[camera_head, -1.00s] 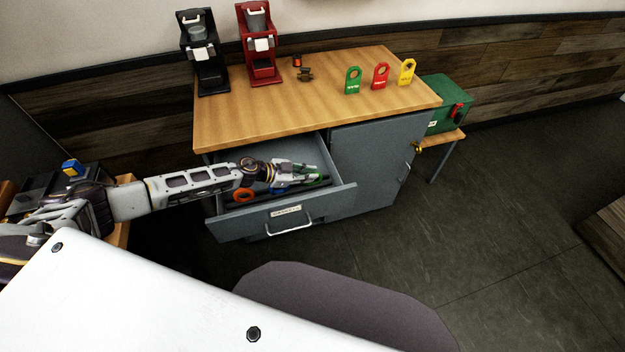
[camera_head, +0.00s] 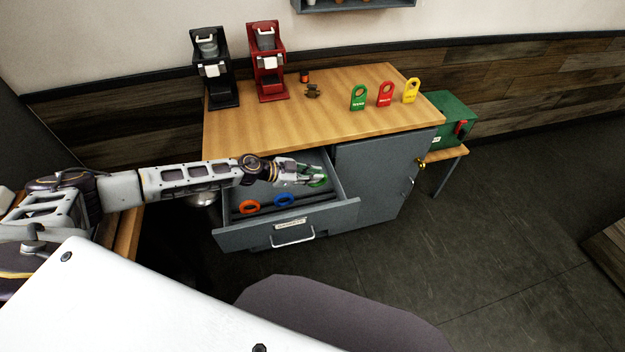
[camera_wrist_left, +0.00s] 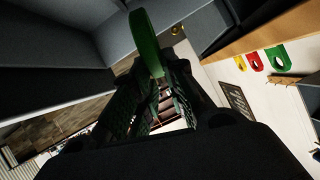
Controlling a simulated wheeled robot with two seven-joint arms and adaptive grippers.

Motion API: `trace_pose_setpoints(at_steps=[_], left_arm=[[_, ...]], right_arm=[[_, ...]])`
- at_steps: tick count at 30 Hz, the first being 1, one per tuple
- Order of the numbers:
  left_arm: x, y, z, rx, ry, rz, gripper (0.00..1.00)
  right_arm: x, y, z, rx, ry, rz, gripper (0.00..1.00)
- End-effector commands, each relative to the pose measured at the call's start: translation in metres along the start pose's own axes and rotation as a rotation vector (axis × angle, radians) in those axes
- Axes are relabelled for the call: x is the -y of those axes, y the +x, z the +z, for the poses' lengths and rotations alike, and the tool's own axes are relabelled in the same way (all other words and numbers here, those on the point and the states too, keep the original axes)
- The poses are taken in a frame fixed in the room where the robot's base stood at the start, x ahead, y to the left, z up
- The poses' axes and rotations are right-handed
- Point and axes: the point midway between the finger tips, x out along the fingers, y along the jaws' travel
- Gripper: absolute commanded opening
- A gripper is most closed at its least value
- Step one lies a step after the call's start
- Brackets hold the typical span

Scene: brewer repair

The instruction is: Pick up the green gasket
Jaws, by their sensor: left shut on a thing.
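The green gasket (camera_head: 318,182) is a ring held at the fingertips of my left gripper (camera_head: 308,177). In the left wrist view the gasket (camera_wrist_left: 146,42) stands up between the fingers of the left gripper (camera_wrist_left: 156,78), which are shut on it. The gripper is over the right part of the open grey drawer (camera_head: 237,236), and the gasket appears raised above the drawer floor. An orange gasket (camera_head: 250,207) and a blue gasket (camera_head: 284,200) lie in the drawer to the left of it. My right gripper is not in view.
The wooden counter (camera_head: 290,125) is above the drawer. On it stand a black brewer (camera_head: 222,90), a red brewer (camera_head: 268,75), and green (camera_head: 358,99), red (camera_head: 385,95) and yellow (camera_head: 410,92) tags. A green box (camera_head: 450,120) stands to the right.

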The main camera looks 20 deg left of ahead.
Motion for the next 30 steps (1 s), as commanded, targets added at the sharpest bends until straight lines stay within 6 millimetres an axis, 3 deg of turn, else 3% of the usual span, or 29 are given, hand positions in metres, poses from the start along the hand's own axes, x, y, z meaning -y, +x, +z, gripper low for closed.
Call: trace_pose_setpoints(at_steps=[6, 21, 30], left_arm=[[0.005, -0.009, -0.017, 0.0, 0.001, 0.001, 0.0], [0.006, -0.011, -0.021, 0.0, -0.001, 0.001, 0.0], [0.005, -0.011, -0.021, 0.0, -0.001, 0.001, 0.0]], right_arm=[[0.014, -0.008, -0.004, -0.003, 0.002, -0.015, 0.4], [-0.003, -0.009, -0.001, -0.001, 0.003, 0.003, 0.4], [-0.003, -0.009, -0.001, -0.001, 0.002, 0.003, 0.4]])
